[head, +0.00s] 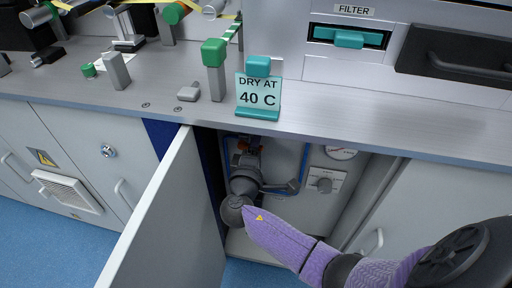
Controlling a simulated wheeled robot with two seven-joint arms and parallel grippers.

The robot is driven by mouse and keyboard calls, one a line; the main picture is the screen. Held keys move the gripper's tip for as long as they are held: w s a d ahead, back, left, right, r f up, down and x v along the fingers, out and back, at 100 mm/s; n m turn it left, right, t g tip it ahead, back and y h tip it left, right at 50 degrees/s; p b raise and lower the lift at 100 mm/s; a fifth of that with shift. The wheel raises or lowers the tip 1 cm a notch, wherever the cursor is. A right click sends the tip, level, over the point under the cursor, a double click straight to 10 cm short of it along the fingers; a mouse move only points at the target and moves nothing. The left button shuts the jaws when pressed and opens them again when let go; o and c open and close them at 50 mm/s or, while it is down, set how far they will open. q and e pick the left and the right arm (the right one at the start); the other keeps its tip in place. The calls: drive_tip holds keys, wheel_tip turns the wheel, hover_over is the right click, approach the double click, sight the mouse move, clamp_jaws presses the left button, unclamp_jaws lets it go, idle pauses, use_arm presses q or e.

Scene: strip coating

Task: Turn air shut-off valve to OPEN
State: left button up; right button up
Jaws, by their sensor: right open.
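The cabinet under the worktop is open and holds a blue air pipe (303,165) and a grey lever-like part (280,188) beside it. A round grey knob (324,184) sits on a pale labelled plate to the right; its lettering is too small to read. I cannot tell for certain which is the shut-off valve, nor its setting. My right gripper (247,158) reaches inside the cabinet, left of the knob, near the left run of pipe. It is open, with no object seen held. Contact with the lever is unclear. My left gripper is not in view.
The cabinet door (168,220) stands open to the left of my right arm. A pressure gauge (341,153) is at the upper right inside. The worktop edge hangs above. A "DRY AT 40 C" sign (258,98) and a green-topped post (215,75) stand on the worktop.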

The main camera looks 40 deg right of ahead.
drive_tip(key=c, duration=0.7)
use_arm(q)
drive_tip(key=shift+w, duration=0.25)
use_arm(e)
clamp_jaws()
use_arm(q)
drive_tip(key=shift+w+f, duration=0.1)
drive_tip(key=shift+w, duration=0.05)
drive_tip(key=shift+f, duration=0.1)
use_arm(e)
drive_tip(key=shift+f, duration=0.15)
